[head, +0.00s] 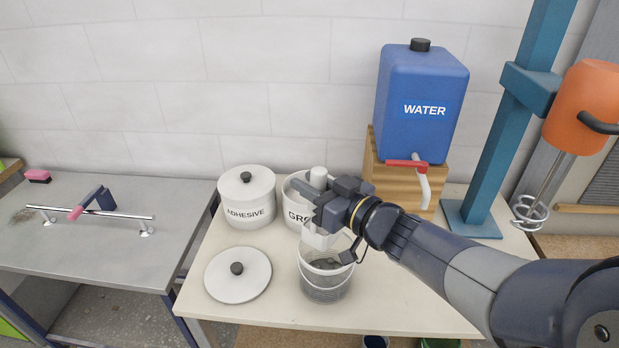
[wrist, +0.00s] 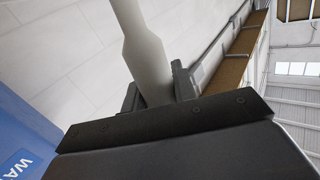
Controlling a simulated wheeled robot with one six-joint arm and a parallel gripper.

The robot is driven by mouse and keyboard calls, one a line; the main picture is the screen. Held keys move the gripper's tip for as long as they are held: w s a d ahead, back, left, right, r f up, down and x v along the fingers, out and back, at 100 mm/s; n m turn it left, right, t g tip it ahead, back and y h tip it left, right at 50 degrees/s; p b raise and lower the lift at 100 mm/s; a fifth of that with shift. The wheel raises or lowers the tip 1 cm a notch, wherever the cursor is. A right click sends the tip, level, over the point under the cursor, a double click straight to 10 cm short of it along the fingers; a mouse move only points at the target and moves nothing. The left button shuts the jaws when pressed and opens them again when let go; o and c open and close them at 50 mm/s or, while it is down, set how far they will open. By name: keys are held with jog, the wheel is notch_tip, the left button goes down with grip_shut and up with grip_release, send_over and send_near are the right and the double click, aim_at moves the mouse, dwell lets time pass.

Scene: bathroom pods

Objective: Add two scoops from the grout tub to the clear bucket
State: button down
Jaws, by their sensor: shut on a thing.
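My gripper (head: 318,192) is shut on the pale handle of a white scoop, which also shows between the jaws in the wrist view (wrist: 146,55). The scoop's white cup (head: 316,238) hangs below the gripper, over the mouth of the clear bucket (head: 325,290). I cannot tell whether the cup holds anything. Some dark grey material shows inside the bucket. The grout tub (head: 294,214) stands open just behind, its label partly hidden by my gripper; its contents are hidden.
A loose lid (head: 237,281) lies on the table (head: 215,318) left of the bucket. The lidded adhesive tub (head: 247,205) stands behind it. A blue water tank (head: 421,105) on a wooden stand, with a red-handled tap, and a blue mixer stand (head: 497,165) are at the right.

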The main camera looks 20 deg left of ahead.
jog(key=w+d+f+m+g+p, duration=0.2)
jog(key=w+d+f+m+p, duration=0.1)
jog(key=w+f+m+p, duration=0.4)
jog(key=shift+w+d+m+h+p, duration=0.2)
jog(key=shift+w+m+h+p, duration=0.2)
jog(key=shift+w+m+p, duration=1.3)
jog(key=shift+w+b, duration=0.45)
jog(key=shift+w, duration=0.25)
jog(key=shift+r, duration=0.1)
